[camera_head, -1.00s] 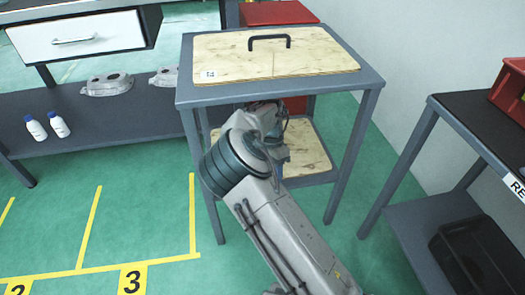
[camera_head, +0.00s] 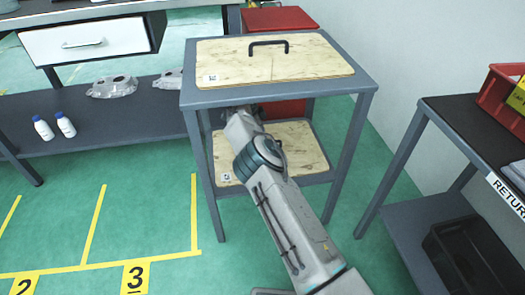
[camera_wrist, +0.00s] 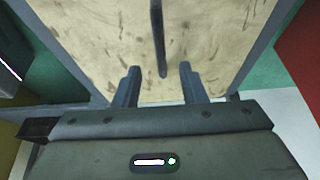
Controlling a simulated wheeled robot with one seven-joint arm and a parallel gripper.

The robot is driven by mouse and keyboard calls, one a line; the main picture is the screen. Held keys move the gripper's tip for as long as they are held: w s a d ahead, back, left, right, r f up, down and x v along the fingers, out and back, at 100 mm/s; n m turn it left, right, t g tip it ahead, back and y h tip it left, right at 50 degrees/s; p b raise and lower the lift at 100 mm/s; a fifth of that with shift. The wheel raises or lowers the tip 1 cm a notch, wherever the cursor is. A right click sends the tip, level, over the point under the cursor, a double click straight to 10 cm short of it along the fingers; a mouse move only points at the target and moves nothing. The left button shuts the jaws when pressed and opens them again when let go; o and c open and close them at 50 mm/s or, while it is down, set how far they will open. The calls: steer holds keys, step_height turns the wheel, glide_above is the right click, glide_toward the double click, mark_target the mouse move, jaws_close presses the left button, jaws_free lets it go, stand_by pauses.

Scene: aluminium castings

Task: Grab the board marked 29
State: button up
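Two plywood boards lie on a grey two-level stand. The upper board (camera_head: 225,62) lies on the top with a dark handle (camera_head: 268,47). The lower board (camera_head: 292,135) lies on the shelf beneath, partly hidden by my arm. Each has a small white label at its left, too small to read. My arm reaches under the tabletop, which hides my gripper in the head view. In the wrist view my gripper (camera_wrist: 158,82) is open over a board (camera_wrist: 95,45), apparently the lower one. The near end of its dark handle (camera_wrist: 157,38) appears between the fingers; contact is unclear.
The stand's tabletop (camera_head: 367,83) and legs surround my arm closely. A red box (camera_head: 285,108) is behind the stand. A table with a red bin (camera_head: 500,92) is at right. A dark bench shelf (camera_head: 100,128) with castings and white bottles is at left.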

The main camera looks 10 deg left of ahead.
steer(key=b+x, duration=0.4)
steer(key=x, duration=0.2)
steer(key=shift+w+d+f, duration=0.1)
steer(key=shift+f, duration=0.3)
steer(key=shift+r, duration=0.15)
jaws_close()
